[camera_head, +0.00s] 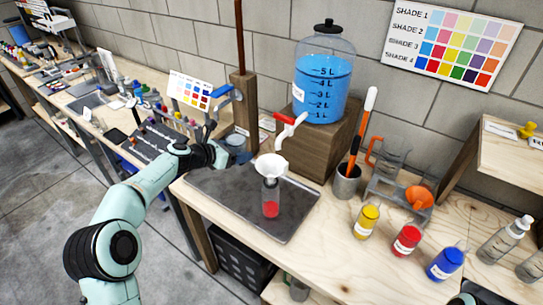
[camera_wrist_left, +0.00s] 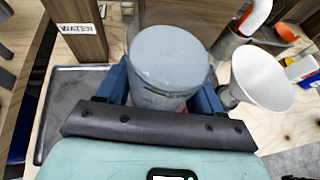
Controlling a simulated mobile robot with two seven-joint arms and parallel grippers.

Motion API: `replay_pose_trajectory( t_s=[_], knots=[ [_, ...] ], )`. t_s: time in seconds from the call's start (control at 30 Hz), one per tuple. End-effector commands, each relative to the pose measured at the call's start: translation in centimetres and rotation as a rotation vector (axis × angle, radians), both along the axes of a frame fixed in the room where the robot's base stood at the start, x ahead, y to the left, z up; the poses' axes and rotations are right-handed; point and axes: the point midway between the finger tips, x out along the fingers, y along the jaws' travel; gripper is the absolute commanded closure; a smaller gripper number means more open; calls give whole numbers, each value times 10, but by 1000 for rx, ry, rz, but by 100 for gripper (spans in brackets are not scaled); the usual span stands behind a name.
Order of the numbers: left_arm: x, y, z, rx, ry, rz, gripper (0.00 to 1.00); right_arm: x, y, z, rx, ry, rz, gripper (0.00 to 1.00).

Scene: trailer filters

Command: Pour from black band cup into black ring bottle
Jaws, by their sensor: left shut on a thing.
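My left gripper (camera_head: 232,152) is shut on a cup (camera_head: 238,141) at the left edge of the dark tray (camera_head: 218,183). In the left wrist view the cup (camera_wrist_left: 172,58) is a pale grey-blue cylinder between the blue fingers of my gripper (camera_wrist_left: 162,95). Its black band and contents cannot be made out. A clear bottle (camera_head: 270,201) with red liquid in its lower part stands upright on the tray. A white funnel (camera_head: 271,166) sits in its mouth, right of the cup; it also shows in the left wrist view (camera_wrist_left: 262,78). My right gripper is out of view.
A jug of blue water (camera_head: 324,85) with a red-handled tap (camera_head: 290,122) stands on a wooden block behind the funnel. A metal holder (camera_head: 346,184) with tools and several small paint bottles (camera_head: 366,221) are to the right. The tray's front is clear.

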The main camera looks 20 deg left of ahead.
Motion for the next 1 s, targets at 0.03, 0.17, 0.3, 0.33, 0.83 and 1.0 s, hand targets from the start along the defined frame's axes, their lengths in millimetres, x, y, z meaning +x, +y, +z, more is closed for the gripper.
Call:
replay_pose_trajectory(
  t_s=[0.03, 0.17, 0.3, 0.33, 0.83, 1.0],
  knots=[
    [0, 0, 1, -1, -2, 0, 73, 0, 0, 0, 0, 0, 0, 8],
    [0, -1, 2, 6, -5, 1, 73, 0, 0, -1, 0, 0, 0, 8],
    [-1, -2, 2, 39, -16, 1, 73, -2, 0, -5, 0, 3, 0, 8],
    [-1, -3, 2, 48, -19, 1, 73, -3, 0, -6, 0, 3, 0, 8],
    [-4, -11, 11, 242, -85, 3, 73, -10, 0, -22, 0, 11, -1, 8],
    [-4, -12, 12, 258, -91, 4, 73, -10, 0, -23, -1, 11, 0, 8]
  ],
)
